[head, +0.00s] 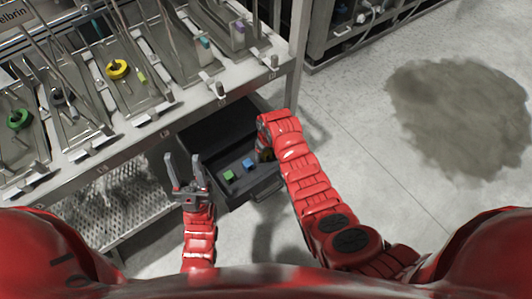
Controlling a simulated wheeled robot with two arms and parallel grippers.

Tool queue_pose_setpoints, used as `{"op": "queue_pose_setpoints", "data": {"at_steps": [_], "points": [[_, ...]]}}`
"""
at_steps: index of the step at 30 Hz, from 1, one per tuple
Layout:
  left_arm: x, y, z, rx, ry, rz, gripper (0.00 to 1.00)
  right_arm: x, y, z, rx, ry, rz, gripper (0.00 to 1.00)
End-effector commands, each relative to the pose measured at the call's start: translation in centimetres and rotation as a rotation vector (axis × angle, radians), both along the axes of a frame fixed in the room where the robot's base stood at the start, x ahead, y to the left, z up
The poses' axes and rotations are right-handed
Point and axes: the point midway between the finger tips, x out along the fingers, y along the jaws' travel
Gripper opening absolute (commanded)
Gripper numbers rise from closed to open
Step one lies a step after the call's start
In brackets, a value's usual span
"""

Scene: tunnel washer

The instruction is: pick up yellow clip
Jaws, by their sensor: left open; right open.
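A round yellow piece (117,69) lies in a tray on the bench top at upper left. A small yellow-green piece (141,76) lies just right of it. I cannot tell whether either one is the yellow clip. My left gripper (184,163) is open and empty, fingers pointing up, left of the open drawer. My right gripper (263,148) is open at the right side of the drawer, mostly hidden by its own wrist. What lies under it cannot be seen.
The dark drawer (213,195) stands open below the bench and holds a green block (229,175) and a blue block (247,163). A green ring (18,119) lies in the far-left tray. Metal bench edge (150,137) overhangs. Floor at right is clear, with a dark stain (460,115).

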Motion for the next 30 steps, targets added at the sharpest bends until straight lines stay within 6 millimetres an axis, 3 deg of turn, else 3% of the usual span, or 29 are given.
{"op": "queue_pose_setpoints", "data": {"at_steps": [6,7,19,30], "points": [[0.0,0.0,0.0,0.0,0.0,0.0,0.5,0.12,0.05,-0.04,0.001,-0.003,0.001,0.75],[0.0,0.0,0.0,0.0,0.0,0.0,0.5,0.12,0.05,-0.04,0.001,-0.003,0.001,0.71],[0.0,0.0,0.0,0.0,0.0,0.0,0.5,0.12,0.05,-0.01,0.001,-0.003,0.001,0.0],[0.0,0.0,0.0,0.0,0.0,0.0,0.5,0.11,0.05,0.19,0.001,-0.003,0.001,0.0]]}}
